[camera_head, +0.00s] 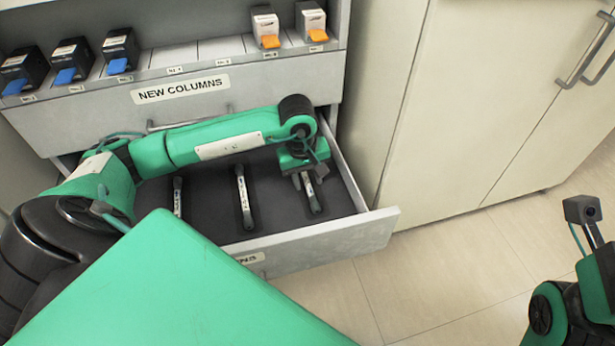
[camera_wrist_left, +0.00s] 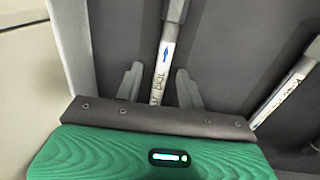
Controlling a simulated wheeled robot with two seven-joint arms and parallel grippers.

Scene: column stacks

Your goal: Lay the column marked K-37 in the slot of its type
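The open lower drawer (camera_head: 320,236) has a dark lining and holds three slim, pale-labelled columns: a left one (camera_head: 178,200), a middle one (camera_head: 243,195) and a right one (camera_head: 311,193). My left gripper (camera_head: 308,178) is over the right column. In the left wrist view the open fingers (camera_wrist_left: 158,84) stand either side of that column (camera_wrist_left: 169,48), with a gap on each side. Its label shows a blue arrow and writing I cannot read surely. Another column (camera_wrist_left: 288,90) lies to the right, its mark unclear. I cannot tell which is K-37. My right gripper is out of view.
Above is a unit labelled NEW COLUMNS (camera_head: 180,89), with small boxes with blue tabs (camera_head: 120,48) at left and with orange tabs (camera_head: 312,22) at right. Bare numbered places lie between. A pale cabinet (camera_head: 490,100) stands right of the drawer. The tiled floor (camera_head: 450,270) is clear.

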